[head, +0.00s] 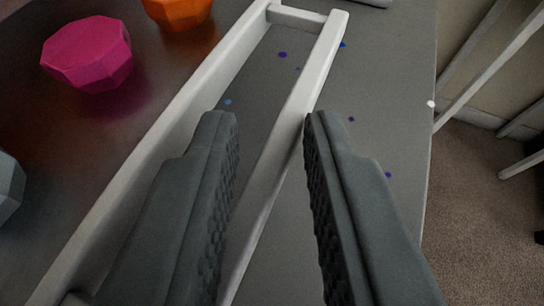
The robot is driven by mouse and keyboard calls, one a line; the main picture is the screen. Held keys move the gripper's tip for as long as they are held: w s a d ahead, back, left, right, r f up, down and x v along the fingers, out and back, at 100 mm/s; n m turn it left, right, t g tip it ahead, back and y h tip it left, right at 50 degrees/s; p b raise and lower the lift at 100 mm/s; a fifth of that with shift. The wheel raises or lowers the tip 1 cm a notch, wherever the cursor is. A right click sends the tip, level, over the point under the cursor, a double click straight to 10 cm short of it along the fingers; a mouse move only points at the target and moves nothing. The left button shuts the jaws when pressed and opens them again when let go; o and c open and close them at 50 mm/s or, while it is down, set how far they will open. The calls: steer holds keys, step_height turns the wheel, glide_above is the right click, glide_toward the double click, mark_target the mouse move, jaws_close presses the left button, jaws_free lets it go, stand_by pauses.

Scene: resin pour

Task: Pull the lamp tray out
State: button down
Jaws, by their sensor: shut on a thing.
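The lamp tray (158,150) is on the left, with a pale rim and a dark, glossy inside. A pale handle bar (312,75) runs alongside the rim, joined to it by a short piece at the far end. My gripper (266,118) is shut on this bar, with one dark ridged finger on each side. The fingers hide part of the rim, and the near end of the handle is cut off. A pink faceted piece (87,52), an orange one (178,10) and a grey one (8,186) sit in the tray.
A grey tabletop (385,110) with small blue and purple specks lies under and right of the handle, clear apart from a pale object (372,2) at the top edge. Beyond its right edge are brown carpet (485,210) and pale slanted bars (490,70).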

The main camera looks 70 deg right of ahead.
steer(key=shift+f, duration=0.1)
steer(key=c, duration=1.3)
jaws_free()
steer(key=v, duration=1.7)
steer(key=shift+a, duration=0.15)
steer(key=shift+s, duration=0.1)
